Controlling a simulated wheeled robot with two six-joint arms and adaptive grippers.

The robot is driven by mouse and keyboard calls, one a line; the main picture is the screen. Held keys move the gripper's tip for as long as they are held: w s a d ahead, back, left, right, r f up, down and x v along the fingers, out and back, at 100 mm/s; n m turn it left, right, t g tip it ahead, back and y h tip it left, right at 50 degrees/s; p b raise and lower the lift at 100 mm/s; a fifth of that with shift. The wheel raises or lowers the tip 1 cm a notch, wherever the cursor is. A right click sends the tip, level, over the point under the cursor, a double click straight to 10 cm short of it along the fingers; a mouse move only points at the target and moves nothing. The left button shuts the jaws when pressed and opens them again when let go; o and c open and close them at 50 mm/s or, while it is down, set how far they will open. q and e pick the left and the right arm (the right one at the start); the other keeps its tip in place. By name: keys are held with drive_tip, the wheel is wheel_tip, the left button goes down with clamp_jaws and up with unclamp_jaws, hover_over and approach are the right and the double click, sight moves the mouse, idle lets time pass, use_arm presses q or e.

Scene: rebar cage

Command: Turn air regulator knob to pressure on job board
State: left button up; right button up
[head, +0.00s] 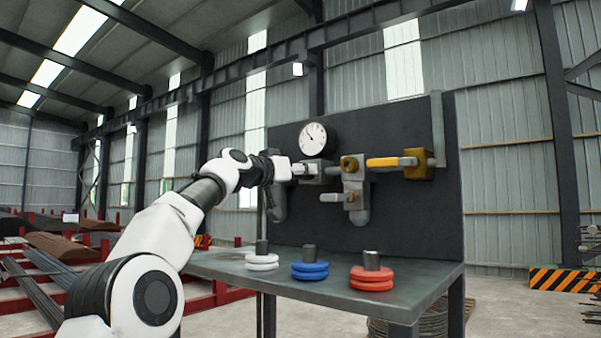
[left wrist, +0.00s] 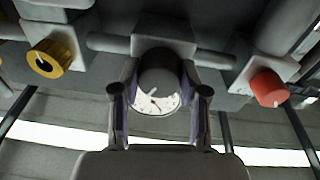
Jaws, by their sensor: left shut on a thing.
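My left gripper (head: 298,169) reaches the dark upright panel (head: 415,225) and is shut on the dark grey regulator knob (left wrist: 158,72). In the left wrist view its two fingers (left wrist: 160,103) stand on either side of the knob. In the head view the gripper hides the knob. A round white pressure gauge (head: 312,138) sits just above the gripper, its thin needle pointing to the upper left. The gauge face also shows partly behind the knob in the left wrist view (left wrist: 156,105). Its numbers are too small to read. I cannot make out a job board with a pressure.
A yellow knob (head: 349,164) and a yellow lever (head: 384,162) are to the right on the piping. A red knob (left wrist: 268,87) shows in the left wrist view. White (head: 262,262), blue (head: 310,270) and red discs (head: 371,278) stand on the grey table (head: 225,268).

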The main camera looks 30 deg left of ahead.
use_arm(q)
drive_tip(key=shift+m, duration=0.3)
drive_tip(key=o, duration=1.1)
drive_tip(key=shift+o, duration=0.2)
drive_tip(key=shift+w+f, duration=0.1)
drive_tip(key=s, duration=0.7)
drive_tip(key=shift+a+f, duration=0.3)
drive_tip(key=shift+a, duration=0.15)
drive_tip(key=shift+s, duration=0.2)
